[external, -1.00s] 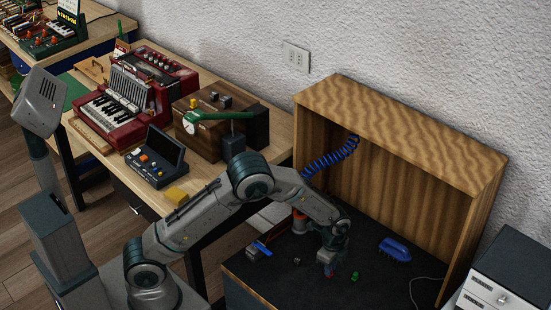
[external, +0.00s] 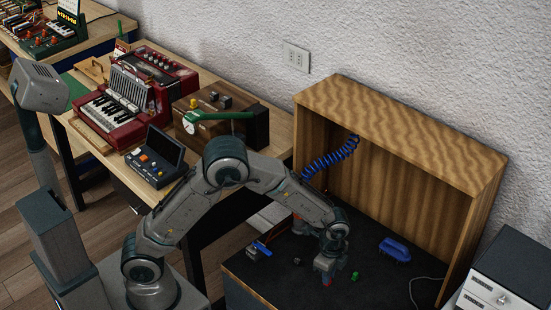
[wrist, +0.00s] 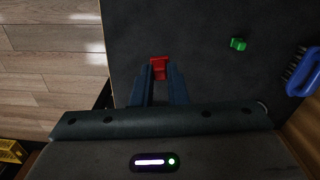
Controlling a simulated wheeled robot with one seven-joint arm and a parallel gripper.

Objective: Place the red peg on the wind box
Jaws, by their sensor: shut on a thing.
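The red peg (wrist: 159,68) is between the two fingers of my gripper (wrist: 161,72) in the wrist view. My gripper is shut on it. In the external view, my gripper (external: 327,278) points down over the dark bench top, with a bit of red at its tips. I cannot tell how far the peg is above the surface. A brown wooden box (external: 202,142) with small knobs on top stands on the left workbench, beside the red accordion, and may be the wind box.
A green peg (external: 355,276) and a blue brush (external: 395,249) lie right of my gripper. A wooden hood (external: 400,130) encloses the bench's back. A blue coiled hose (external: 333,157) hangs there. A dark control panel (external: 155,160) sits on the left workbench's front.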

